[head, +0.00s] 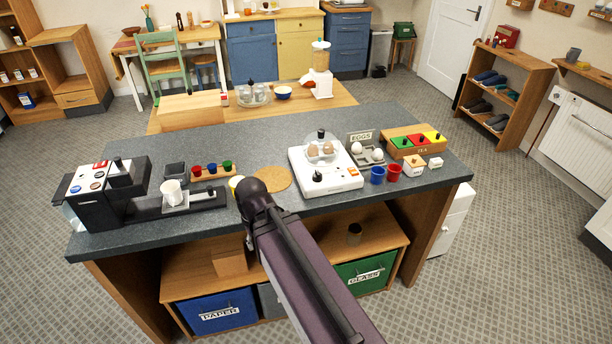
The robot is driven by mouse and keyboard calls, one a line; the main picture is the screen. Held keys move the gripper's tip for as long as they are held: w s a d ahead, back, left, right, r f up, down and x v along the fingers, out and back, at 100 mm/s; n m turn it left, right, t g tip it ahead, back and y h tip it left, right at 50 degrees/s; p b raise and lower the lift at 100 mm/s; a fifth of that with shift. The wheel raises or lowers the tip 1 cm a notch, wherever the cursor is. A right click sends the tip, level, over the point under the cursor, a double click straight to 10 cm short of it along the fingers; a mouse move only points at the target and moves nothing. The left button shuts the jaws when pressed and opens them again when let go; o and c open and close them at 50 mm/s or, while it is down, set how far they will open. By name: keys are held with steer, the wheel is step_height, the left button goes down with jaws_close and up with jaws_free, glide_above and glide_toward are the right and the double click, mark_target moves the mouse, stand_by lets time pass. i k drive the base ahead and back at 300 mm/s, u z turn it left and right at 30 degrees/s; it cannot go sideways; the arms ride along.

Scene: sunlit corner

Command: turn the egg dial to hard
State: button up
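The white egg cooker (345,181) stands on the dark counter, right of the middle. Brown eggs (313,149) sit in its top under a clear lid with a black knob (321,134). A black dial (318,176) is on the cooker's front left; its pointer direction and markings are too small to read. White eggs (357,148) rest in a grey holder by a sign reading EGGS (361,135), right of the cooker. My arm rises from the bottom to the counter's front edge, left of the cooker.
A round cork mat (273,180) lies left of the cooker. Blue (377,175) and red (394,173) cups stand close on its right, before a tea box (417,143). A coffee machine (103,197) and white cup (171,190) are at left. The counter's back middle is clear.

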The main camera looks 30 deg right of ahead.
mark_target(317, 177)
steer(key=u, duration=0.3)
steer(key=k, duration=1.05)
steer(key=z, duration=0.65)
steer(key=i, duration=1)
steer(key=z, duration=0.05)
